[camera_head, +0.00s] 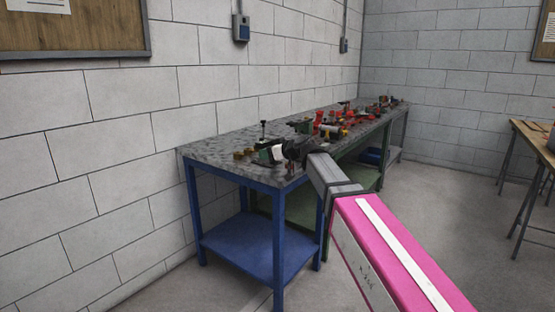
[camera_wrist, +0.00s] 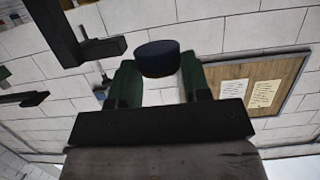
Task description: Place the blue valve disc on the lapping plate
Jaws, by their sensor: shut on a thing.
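My gripper (camera_wrist: 160,78) has two dark green fingers in the wrist view. They are shut on the dark blue valve disc (camera_wrist: 158,58), which sits between the fingertips. In the head view my gripper (camera_head: 274,154) is at the near end of the bench, above or close to its top; the gap cannot be judged. The disc cannot be made out there. I cannot identify the lapping plate in either view; it may be hidden behind my arm or among the small parts.
A grey-topped bench (camera_head: 215,148) with blue legs runs along the wall. Small brass-coloured parts (camera_head: 242,154) stand near its left end, and red parts (camera_head: 322,118) crowd farther along. A dark angular object (camera_wrist: 62,32) is close to my gripper. The bench's near left corner is clear.

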